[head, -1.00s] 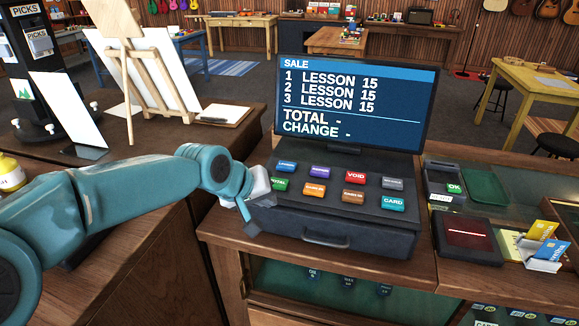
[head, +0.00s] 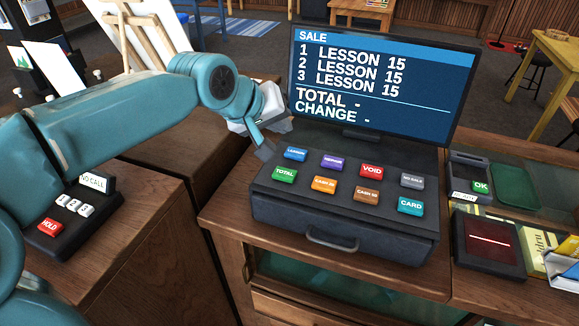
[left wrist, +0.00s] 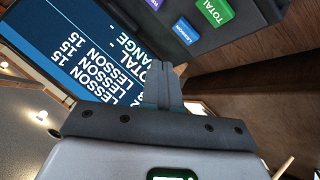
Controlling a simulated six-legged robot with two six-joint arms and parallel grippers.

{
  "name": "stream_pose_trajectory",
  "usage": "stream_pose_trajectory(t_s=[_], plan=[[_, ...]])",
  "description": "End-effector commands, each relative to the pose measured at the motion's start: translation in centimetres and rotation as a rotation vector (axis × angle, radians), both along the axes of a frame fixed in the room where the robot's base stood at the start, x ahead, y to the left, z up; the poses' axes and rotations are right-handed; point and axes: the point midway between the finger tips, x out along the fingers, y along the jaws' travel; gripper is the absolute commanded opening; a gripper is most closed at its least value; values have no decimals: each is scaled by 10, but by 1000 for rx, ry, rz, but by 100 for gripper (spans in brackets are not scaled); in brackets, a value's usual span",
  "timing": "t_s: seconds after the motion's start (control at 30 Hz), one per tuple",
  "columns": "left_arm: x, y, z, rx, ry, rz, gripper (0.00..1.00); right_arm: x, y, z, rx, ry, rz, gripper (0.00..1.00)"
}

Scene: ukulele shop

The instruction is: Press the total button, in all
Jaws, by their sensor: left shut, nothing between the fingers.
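The green TOTAL button (head: 285,175) is at the left end of the front row on the dark register (head: 345,215). It also shows at the top of the left wrist view (left wrist: 213,10). The screen (head: 375,85) lists three lessons at 15 each, with dashes after TOTAL and CHANGE. My left gripper (head: 265,152) is shut and empty. In the head view its fingertips are up and left of the TOTAL button, beside the blue LESSON button (head: 295,153); they appear apart from both. In the left wrist view the closed fingers (left wrist: 168,70) overlap the screen. My right gripper is not in view.
Other buttons stand close by: orange CASH (head: 323,185), purple (head: 333,163), red VOID (head: 372,171) and blue CARD (head: 411,206). A small keypad (head: 72,220) with a red HOLD key is at left.

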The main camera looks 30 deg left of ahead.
Motion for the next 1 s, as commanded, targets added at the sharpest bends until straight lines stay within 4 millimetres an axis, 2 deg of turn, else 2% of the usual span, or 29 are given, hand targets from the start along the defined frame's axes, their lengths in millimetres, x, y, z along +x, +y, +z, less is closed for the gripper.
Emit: stream_pose_trajectory(t_s=[0.37, 0.53, 0.67, 1.0], plan=[[-4, 1, -1, 0, 1, -1, 0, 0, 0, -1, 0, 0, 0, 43], [-3, 1, -10, 0, 1, -2, 0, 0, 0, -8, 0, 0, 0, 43], [-2, 1, -23, 0, 1, -2, 0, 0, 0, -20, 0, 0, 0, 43], [0, 1, -74, 0, 1, -2, 0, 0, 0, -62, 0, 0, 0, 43]])
